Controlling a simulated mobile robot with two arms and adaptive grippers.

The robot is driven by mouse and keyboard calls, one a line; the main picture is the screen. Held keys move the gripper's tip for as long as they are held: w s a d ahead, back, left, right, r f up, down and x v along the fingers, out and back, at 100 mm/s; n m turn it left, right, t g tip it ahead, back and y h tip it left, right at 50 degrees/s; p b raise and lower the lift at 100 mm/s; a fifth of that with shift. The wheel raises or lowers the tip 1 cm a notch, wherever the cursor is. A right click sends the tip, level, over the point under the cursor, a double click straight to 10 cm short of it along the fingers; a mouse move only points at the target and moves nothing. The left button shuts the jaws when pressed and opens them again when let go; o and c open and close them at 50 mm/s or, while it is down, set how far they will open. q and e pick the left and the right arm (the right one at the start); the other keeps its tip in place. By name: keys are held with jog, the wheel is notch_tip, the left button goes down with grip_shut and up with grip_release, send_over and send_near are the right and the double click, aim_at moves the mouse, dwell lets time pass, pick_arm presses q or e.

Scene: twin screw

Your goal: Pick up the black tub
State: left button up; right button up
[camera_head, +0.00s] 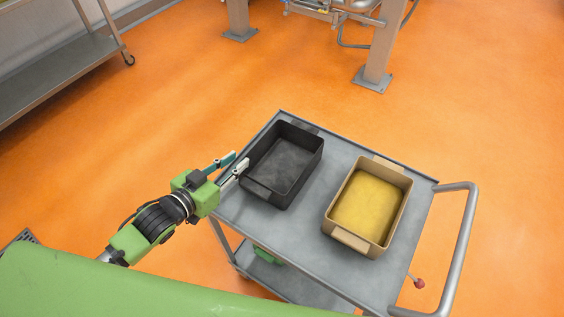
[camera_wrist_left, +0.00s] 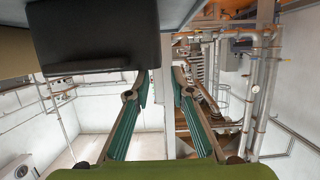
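The black tub (camera_head: 284,165) stands upright on the left part of the grey cart top (camera_head: 315,190). It holds a dark grey content or floor; I cannot tell which. My left gripper (camera_head: 235,163) is open, with its fingertips close to the tub's left side; contact is unclear. In the left wrist view the tub (camera_wrist_left: 95,35) fills the upper left, above and left of the gripper (camera_wrist_left: 161,78), with nothing between the fingers. My right gripper is not in view.
A tan tub (camera_head: 366,207) with yellow content stands to the right on the cart. The cart handle (camera_head: 462,245) and a red knob (camera_head: 419,283) are at right. A green item (camera_head: 268,256) lies on the lower shelf.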

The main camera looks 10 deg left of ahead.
pick_arm(q)
jog(key=x, duration=0.4)
jog(key=shift+d, duration=0.1)
jog(key=shift+w+r, duration=0.1)
jog(key=shift+w, duration=0.1)
jog(key=x, duration=0.1)
jog(key=p+x, duration=0.1)
jog(key=x, duration=0.2)
jog(key=shift+w+r+p, duration=0.25)
jog(key=shift+p, duration=0.15)
jog(key=shift+w+d+f, duration=0.2)
jog(key=shift+w+d, duration=0.05)
jog(key=shift+w, duration=0.05)
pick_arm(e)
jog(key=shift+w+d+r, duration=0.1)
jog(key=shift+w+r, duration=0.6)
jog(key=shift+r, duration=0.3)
pick_arm(q)
grip_shut()
jog(key=shift+r, duration=0.1)
